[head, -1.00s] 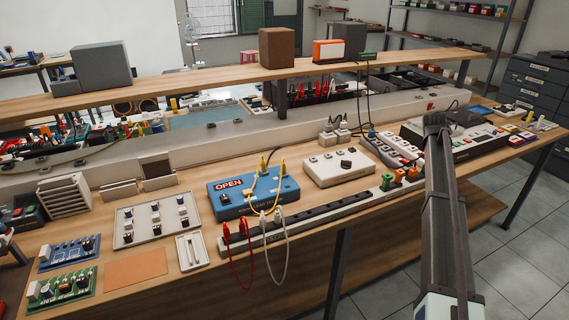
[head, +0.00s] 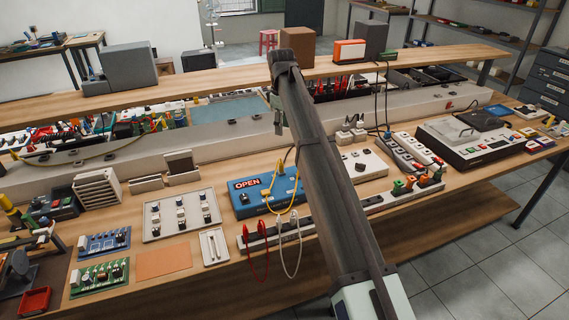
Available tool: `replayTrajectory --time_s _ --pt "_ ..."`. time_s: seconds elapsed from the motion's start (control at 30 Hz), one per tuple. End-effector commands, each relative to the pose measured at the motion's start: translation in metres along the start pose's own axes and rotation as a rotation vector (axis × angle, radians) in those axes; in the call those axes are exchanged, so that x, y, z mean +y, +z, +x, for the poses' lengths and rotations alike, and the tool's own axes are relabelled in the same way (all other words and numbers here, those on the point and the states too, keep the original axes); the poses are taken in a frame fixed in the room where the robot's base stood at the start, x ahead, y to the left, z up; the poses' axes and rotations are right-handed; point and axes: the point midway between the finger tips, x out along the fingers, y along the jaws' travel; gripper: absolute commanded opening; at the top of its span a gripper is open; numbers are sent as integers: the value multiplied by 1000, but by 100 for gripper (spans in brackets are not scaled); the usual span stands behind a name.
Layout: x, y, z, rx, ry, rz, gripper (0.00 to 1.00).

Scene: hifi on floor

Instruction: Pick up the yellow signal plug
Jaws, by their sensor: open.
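A yellow plug (head: 279,168) stands upright on the top of the blue box (head: 250,207) with the OPEN sign, in the middle of the head view. A yellow cable (head: 267,195) loops down the front of the box from the plug area. My dark arm crosses in front of the right part of the box and hides whatever stands there. A grey part of my arm hangs near its upper end, above and behind the box. I cannot make out my gripper's fingers; the arm hides that end.
Red and white leads (head: 259,262) hang from a power strip (head: 330,217) along the bench's front edge. A white box (head: 366,166) stands right of the blue box, partly behind my arm. A tray of knobs (head: 181,213) lies to the left. A raised shelf (head: 205,87) runs behind.

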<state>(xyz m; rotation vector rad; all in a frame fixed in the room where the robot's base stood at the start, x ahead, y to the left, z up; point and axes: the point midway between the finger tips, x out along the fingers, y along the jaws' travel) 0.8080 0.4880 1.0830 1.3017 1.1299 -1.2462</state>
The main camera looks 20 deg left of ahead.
Motion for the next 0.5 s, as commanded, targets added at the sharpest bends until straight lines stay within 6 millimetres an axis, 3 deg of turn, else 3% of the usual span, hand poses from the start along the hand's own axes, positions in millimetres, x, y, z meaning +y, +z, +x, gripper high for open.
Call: replayTrajectory --time_s 0.17,0.5 --pt "-10 -7 9 -5 -16 -29 48" --pt "-11 -5 72 -5 -15 -25 48"
